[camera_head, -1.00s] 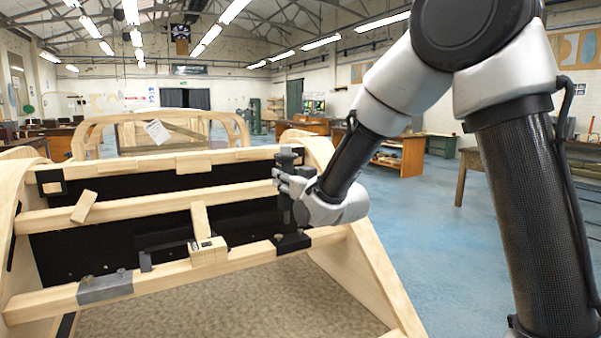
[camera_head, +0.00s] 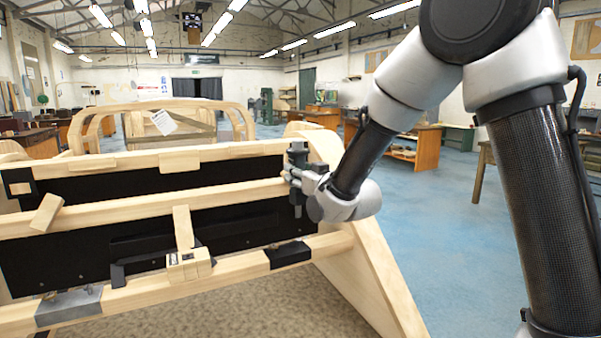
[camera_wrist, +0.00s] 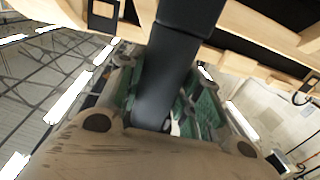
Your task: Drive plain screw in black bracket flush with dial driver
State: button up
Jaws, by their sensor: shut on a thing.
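The dial driver (camera_head: 298,156) is a dark, upright tool at the right end of the wooden frame. My gripper (camera_head: 303,180) is shut around it. Its lower end hangs above the black bracket (camera_head: 289,255), with a visible gap between them. The bracket sits on the lower wooden rail. I cannot make out the plain screw in it. In the wrist view the driver's dark shaft (camera_wrist: 168,75) fills the middle and hides what is behind it.
A grey bracket (camera_head: 69,306) with small fasteners sits at the rail's left. A pale wooden block (camera_head: 188,264) is mid-rail. The upper rail (camera_head: 150,210) and black panel (camera_head: 70,186) lie behind. Open blue floor (camera_head: 440,220) is to the right.

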aim_at(302, 203)
jog(key=shift+s+d, duration=0.1)
jog(key=shift+f, duration=4.2)
dwell(3.7)
